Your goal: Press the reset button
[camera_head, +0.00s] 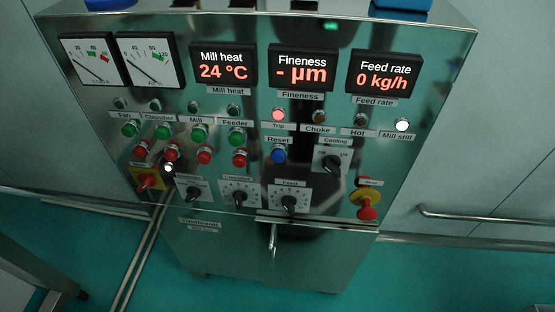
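The blue reset button (278,156) sits in the middle of the metal control panel, directly under a label reading "Reset". A lit red "Trip" lamp (278,115) is just above that label. Nothing covers the button, and nothing touches it. Neither of my grippers shows in the head view.
The control cabinet (280,250) stands on a green floor. Near the button are green and red buttons, the black "Cooling" knob (331,162), the "Feed" knob (289,202) and a red mushroom button (367,212). A handle (272,240) protrudes below. Rails (480,217) flank the cabinet.

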